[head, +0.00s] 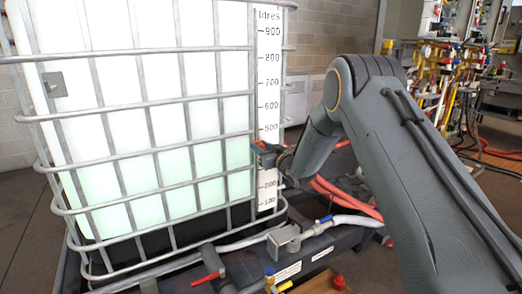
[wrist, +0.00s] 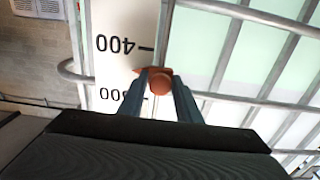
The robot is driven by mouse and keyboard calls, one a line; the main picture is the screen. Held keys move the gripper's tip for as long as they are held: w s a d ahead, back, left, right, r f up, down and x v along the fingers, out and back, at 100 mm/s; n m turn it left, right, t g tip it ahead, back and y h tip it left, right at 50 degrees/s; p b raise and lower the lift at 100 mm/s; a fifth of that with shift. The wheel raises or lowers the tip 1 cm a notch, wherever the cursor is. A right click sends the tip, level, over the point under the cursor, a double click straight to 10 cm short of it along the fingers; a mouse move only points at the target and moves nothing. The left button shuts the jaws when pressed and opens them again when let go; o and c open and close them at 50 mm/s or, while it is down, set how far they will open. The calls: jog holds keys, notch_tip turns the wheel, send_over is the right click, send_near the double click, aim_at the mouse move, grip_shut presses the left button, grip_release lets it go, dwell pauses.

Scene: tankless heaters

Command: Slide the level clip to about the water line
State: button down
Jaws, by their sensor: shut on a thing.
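The level clip (wrist: 160,82), a small orange-red piece, sits on the white scale strip (wrist: 122,20) in the wrist view. That view is upside down; the clip's pointed tip lies between the 400 mark and the partly hidden mark below it in the picture. My gripper (wrist: 159,92) is shut on the clip, one finger on each side. In the head view, my gripper (head: 264,152) is at the scale (head: 269,75), below the 500 mark, and mostly hides the clip. The pale green water (head: 130,190) fills the tank's lower part, its top edge soft, slightly below 500 near the scale.
A grey metal cage (head: 150,97) surrounds the white tank, its bars close to my gripper. Red hoses (head: 345,198) and a valve pipe (head: 300,238) lie below. Piping on a rack (head: 450,70) stands at the back right.

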jog(key=c, duration=1.5)
grip_release()
jog(key=shift+v, duration=3.95)
jog(key=shift+w+d, duration=0.1)
